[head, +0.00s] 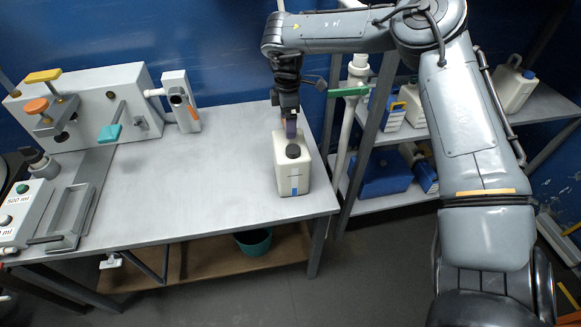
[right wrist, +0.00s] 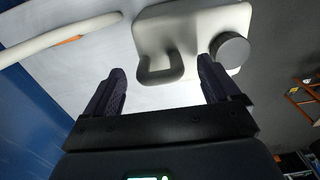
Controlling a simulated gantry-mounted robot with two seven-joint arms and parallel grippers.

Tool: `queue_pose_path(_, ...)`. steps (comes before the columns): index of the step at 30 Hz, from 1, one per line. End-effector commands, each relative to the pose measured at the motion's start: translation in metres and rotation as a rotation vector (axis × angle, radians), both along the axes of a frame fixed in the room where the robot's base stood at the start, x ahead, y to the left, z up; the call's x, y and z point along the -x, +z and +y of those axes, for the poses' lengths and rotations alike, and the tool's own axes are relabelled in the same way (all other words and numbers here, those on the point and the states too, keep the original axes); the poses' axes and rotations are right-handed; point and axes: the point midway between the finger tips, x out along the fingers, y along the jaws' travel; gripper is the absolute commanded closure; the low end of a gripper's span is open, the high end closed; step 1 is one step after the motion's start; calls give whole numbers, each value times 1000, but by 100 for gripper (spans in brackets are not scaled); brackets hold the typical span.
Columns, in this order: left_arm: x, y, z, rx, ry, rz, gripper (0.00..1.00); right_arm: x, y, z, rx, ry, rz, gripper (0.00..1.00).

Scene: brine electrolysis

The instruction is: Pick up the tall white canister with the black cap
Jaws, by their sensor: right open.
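The tall white canister (head: 291,176) with a black cap (head: 293,151) stands upright near the front right corner of the grey table. My right gripper (head: 289,130) is just behind and above the canister, pointing down. In the right wrist view the canister's white body (right wrist: 195,25), its loop handle (right wrist: 178,70) and its round cap (right wrist: 230,49) show at the top. My right gripper (right wrist: 161,72) is open there, with its dark fingers on either side of the handle; I cannot tell whether they touch it. My left gripper is not in view.
The table (head: 190,200) is clear left of the canister. A white panel unit (head: 95,105) and a valve block (head: 181,100) stand at its back. A green-handled pipe (head: 347,120) rises just right of the table. Shelves (head: 440,125) with containers stand at the right.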

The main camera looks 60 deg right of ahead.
Motion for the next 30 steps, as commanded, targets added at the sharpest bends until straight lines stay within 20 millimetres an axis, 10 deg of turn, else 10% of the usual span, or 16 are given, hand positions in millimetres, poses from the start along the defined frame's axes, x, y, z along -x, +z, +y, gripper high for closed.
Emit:
queue_pose_path(3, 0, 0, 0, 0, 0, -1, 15, 0, 0, 0, 0, 0, 0, 14)
queue_pose_path(20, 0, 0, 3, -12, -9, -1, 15, 0, 1, 0, -1, 0, 1, 100)
queue_pose_path(30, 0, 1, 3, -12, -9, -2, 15, -1, 2, 0, -1, 0, -2, 100)
